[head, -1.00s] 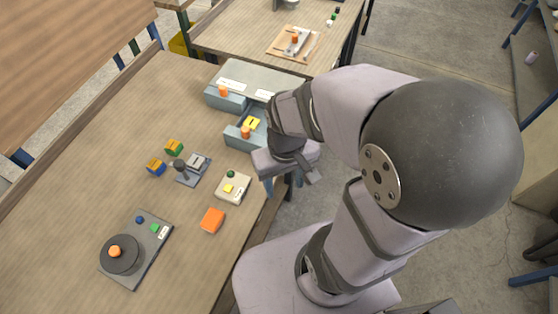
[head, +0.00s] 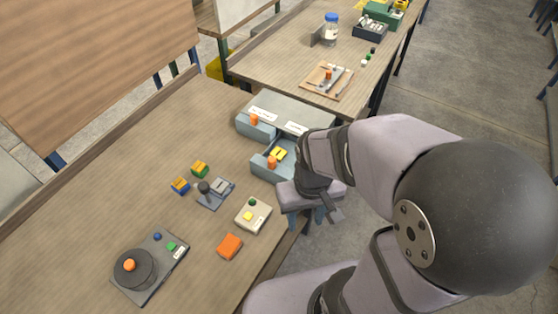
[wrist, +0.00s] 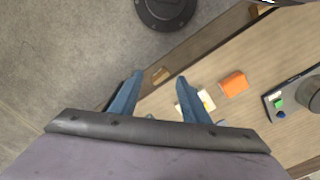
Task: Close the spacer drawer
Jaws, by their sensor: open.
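A grey-blue cabinet (head: 290,108) stands at the table's far right part. Its right drawer (head: 262,168) is pulled out, with an orange knob (head: 271,162) on its front and a yellow piece (head: 280,154) inside. Its left drawer (head: 256,132), also with an orange knob, looks pushed in. The labels are too small to read, so I cannot tell which is the spacer drawer by name. My gripper (head: 305,216) is open and empty, pointing down beside the open drawer's front, near the table edge. In the wrist view my fingers (wrist: 160,78) are apart; no drawer shows there.
The floor lies right of the table edge.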

